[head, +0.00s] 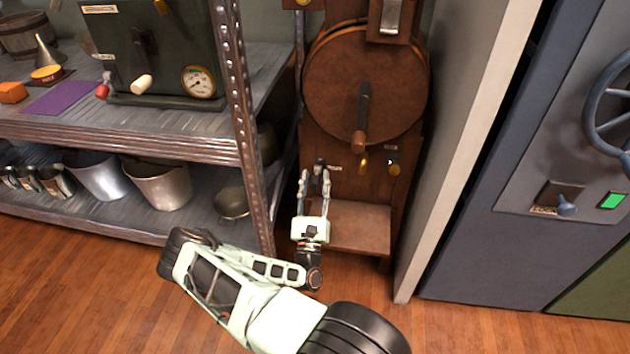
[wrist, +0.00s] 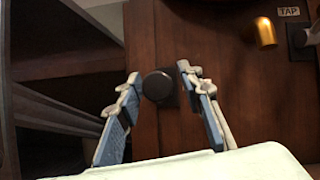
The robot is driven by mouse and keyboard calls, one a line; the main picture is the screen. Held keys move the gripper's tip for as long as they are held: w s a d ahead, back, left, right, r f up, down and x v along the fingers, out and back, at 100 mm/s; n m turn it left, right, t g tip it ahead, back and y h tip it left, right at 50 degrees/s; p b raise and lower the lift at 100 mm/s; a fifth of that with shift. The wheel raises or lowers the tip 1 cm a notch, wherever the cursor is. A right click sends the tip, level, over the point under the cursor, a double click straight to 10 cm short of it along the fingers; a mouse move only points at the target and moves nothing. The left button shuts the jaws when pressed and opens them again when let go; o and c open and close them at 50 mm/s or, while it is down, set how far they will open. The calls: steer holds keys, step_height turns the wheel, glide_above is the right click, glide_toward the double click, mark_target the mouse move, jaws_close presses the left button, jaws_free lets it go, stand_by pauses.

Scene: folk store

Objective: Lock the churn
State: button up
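The churn (head: 347,90) is a tall brown wooden cabinet with a round drum and a crank handle (head: 359,135) hanging down. A small dark knob (head: 319,164) with a label beside it sits on the lower left of its front. My gripper (head: 315,177) points at this knob with its fingers apart. In the wrist view the round black knob (wrist: 158,86) lies between the two open fingertips (wrist: 158,76), with narrow gaps on both sides. I cannot tell how deep the fingers reach around it.
A brass tap (wrist: 265,32) with a TAP label is to the right of the knob. A wooden ledge (head: 350,229) juts out below. A metal shelf post (head: 240,120) stands close on the left, and a pale wall edge (head: 450,150) on the right.

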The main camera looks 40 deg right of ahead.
mark_target(315, 177)
step_height(315, 177, up, 10)
stand_by(0.7)
steer(key=shift+c, duration=0.7)
